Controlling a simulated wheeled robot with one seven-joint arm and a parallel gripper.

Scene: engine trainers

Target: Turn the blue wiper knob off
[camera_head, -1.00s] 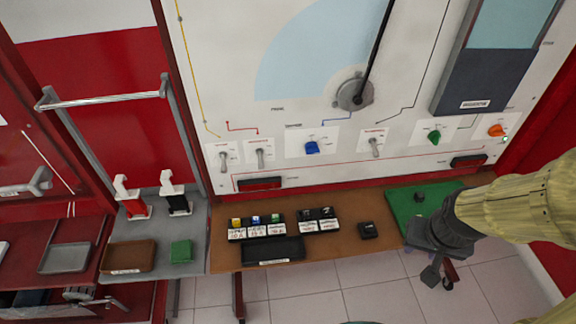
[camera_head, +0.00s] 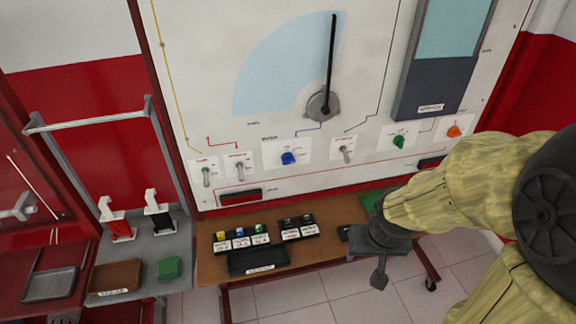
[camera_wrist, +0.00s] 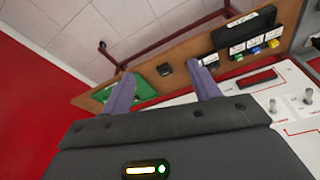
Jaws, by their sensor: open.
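The blue wiper knob (camera_head: 288,158) sits on a white plate on the upright panel, below the wiper dial. The dial's black wiper arm (camera_head: 331,65) points nearly straight up from its grey hub. My gripper (camera_head: 379,282) is in front of the shelf, to the right of and below the blue knob, well apart from it. In the wrist view its two fingers (camera_wrist: 163,92) are spread with nothing between them. The blue knob does not show in the wrist view.
Toggle switches (camera_head: 239,170), a green knob (camera_head: 399,142) and an orange knob (camera_head: 454,131) share the panel. A brown shelf (camera_head: 325,221) below holds a black tray (camera_head: 258,261) and labelled blocks. Floor in front is clear.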

